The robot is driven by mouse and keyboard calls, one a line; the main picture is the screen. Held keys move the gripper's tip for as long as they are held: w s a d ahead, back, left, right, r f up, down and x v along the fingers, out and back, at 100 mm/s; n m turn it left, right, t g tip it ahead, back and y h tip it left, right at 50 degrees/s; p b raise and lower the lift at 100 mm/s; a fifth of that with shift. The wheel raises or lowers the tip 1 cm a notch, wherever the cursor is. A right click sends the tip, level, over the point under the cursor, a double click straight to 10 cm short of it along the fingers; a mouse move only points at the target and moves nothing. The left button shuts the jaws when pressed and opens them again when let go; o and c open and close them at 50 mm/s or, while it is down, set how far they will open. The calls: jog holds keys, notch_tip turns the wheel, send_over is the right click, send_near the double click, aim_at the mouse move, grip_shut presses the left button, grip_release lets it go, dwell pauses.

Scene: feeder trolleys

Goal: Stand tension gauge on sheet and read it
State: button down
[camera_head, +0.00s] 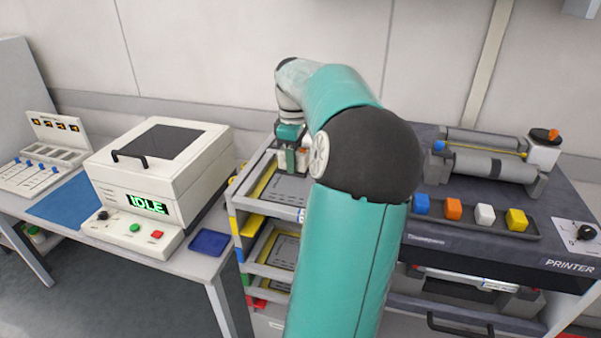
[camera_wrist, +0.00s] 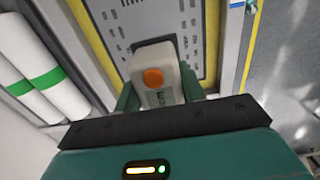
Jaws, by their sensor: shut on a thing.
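My gripper (camera_wrist: 158,100) is shut on the tension gauge (camera_wrist: 168,58), a pale block with an orange round button and a small dark label. The gauge is over a grey sheet (camera_wrist: 120,22) with dark slots and a yellow-edged frame. Whether its base touches the sheet is hidden. In the head view my gripper (camera_head: 291,160) points down over the sheet (camera_head: 290,188) in the top tray of a rack. The gauge is hardly visible there. I cannot make out a reading.
A white machine (camera_head: 150,175) reading IDLE stands left of the rack, with a blue tray (camera_head: 209,243) before it. On the right are the printer (camera_head: 560,240), a roller (camera_head: 480,163) and a holder of coloured blocks (camera_head: 470,223). White rolls (camera_wrist: 38,75) lie left in the wrist view.

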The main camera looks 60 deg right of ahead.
jog(key=shift+s+d+f, duration=0.25)
jog(key=shift+s+f, duration=0.15)
jog(key=shift+f, duration=0.2)
jog(key=f, duration=0.3)
jog(key=shift+s+d+f, duration=0.1)
jog(key=shift+s+d, duration=0.1)
jog(key=shift+s, duration=0.1)
jog(key=shift+f, duration=0.25)
jog(key=shift+f, duration=0.15)
jog(key=c, duration=0.8)
grip_release()
jog(key=shift+c, duration=0.2)
notch_tip(320, 180, up, 12)
jog(key=shift+r, duration=0.15)
